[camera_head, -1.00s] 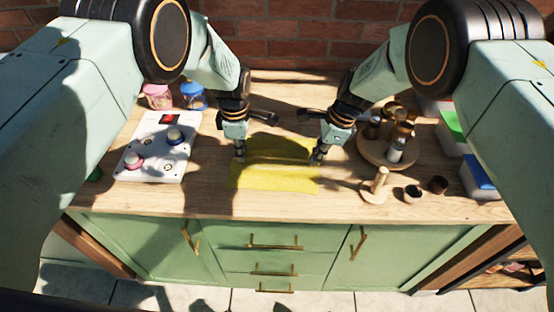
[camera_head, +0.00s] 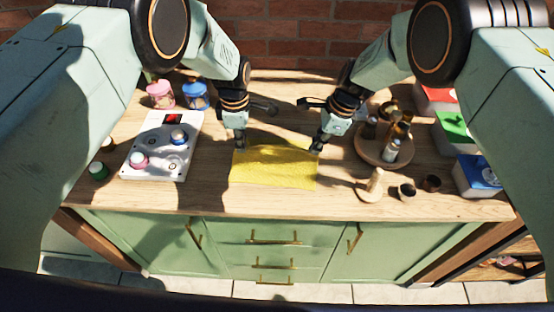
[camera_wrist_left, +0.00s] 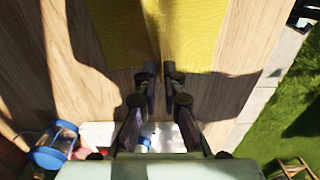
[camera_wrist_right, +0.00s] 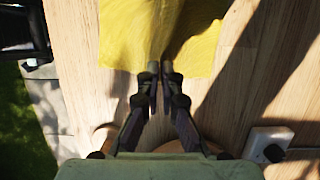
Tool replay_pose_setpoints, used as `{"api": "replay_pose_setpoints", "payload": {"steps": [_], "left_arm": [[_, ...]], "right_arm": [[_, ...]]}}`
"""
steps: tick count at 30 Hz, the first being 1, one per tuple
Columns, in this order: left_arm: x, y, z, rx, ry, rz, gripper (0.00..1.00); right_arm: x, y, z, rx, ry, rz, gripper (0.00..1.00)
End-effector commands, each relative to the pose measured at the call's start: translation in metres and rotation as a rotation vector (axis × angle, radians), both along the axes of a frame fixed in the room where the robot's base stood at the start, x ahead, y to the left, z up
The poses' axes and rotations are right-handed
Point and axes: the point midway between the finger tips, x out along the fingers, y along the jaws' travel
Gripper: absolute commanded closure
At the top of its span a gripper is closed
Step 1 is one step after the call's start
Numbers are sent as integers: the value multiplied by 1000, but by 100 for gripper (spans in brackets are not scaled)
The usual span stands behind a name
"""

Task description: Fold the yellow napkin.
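The yellow napkin (camera_head: 275,170) lies on the wooden tabletop between my arms. In the head view its far side ends at a raised edge between the grippers, which seems to hide what is behind. My left gripper (camera_head: 240,148) is at its left side, with fingertips close together on a raised ridge of cloth in the left wrist view (camera_wrist_left: 160,70). My right gripper (camera_head: 316,148) is at its right side, likewise pinching a ridge in the right wrist view (camera_wrist_right: 160,68). Yellow cloth (camera_wrist_left: 195,35) spreads on both sides of the left fingers. The exact layering cannot be told.
A white panel with knobs (camera_head: 160,150) lies left; pink (camera_head: 160,95) and blue (camera_head: 195,96) jars stand behind it. A round wooden holder with bottles (camera_head: 372,150), a wooden stand (camera_head: 372,186) and red, green and blue-topped boxes are right. Bare wood lies in front.

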Motion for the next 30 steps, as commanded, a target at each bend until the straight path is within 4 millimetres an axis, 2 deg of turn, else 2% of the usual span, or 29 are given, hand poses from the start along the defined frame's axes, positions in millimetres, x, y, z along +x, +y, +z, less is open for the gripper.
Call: {"api": "replay_pose_setpoints", "payload": {"steps": [1, 6, 13, 23, 29, 30], "left_arm": [[0, 0, 0, 0, 0, 0, 85], [0, 0, 0, 0, 0, 0, 70], [0, 0, 0, 0, -1, 0, 69], [0, 0, 0, 0, -1, 0, 42], [0, 0, 0, 0, -1, 0, 42], [0, 0, 0, 0, -1, 0, 39]], "right_arm": [[0, 0, 0, 0, 0, 0, 100], [0, 0, 0, 0, 0, 0, 100], [0, 0, 0, 0, 0, 0, 100], [0, 0, 0, 0, 0, 0, 100], [0, 0, 0, 0, 0, 0, 100], [0, 0, 0, 0, 0, 0, 100]]}}
